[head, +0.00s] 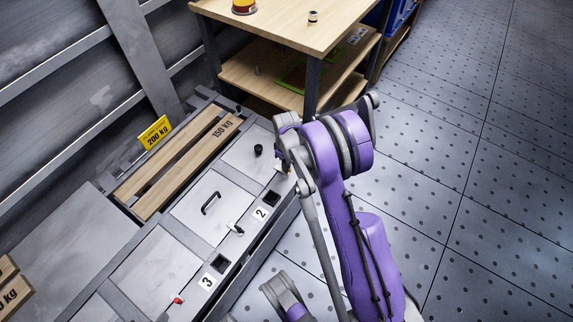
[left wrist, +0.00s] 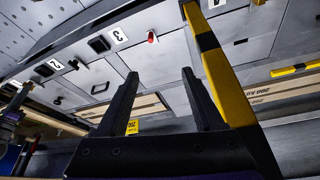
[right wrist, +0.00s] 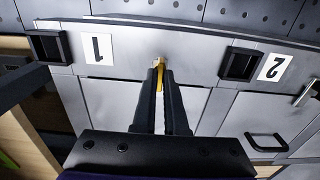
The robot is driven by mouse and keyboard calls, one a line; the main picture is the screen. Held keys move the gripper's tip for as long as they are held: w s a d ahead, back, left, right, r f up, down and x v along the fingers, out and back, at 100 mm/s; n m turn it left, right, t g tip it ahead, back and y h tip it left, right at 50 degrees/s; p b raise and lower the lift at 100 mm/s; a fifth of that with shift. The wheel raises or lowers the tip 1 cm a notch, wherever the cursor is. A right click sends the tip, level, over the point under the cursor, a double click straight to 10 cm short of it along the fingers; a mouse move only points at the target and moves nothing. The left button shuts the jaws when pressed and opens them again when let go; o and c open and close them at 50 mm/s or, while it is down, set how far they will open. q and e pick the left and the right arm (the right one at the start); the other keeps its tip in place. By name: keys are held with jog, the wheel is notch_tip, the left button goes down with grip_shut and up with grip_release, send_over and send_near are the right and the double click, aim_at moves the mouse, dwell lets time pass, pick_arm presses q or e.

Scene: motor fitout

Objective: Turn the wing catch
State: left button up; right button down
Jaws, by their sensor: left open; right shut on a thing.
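My right gripper (right wrist: 161,82) is shut on a small yellow wing catch (right wrist: 159,62) at the edge of a grey lid, beside the label 1 (right wrist: 98,48). The fingers hide most of the catch. In the head view, my right gripper (head: 283,165) reaches down at the lid with the round black knob, and the catch is hard to make out. A dark catch (head: 235,229) sits near label 2 and a red catch (head: 178,300) near label 3. My left gripper (left wrist: 163,80) is open and empty, with floor lids beyond it.
Square black sockets (right wrist: 240,64) lie along the lid edge. A black handle (head: 211,203) stands up from the middle lid. Wooden beams (head: 190,155) lie beside the lids. A wooden bench (head: 285,22) stands behind. A yellow-black bar (left wrist: 221,75) runs close beside my left gripper. Dotted floor at right is clear.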

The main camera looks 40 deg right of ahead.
dwell(0.4)
jog(key=c, duration=1)
grip_release()
jog(key=shift+o, duration=0.2)
notch_tip(320, 180, up, 11)
jog(key=p, duration=0.2)
jog(key=shift+p, duration=0.4)
jog(key=shift+s+f, duration=0.1)
jog(key=shift+f, duration=0.05)
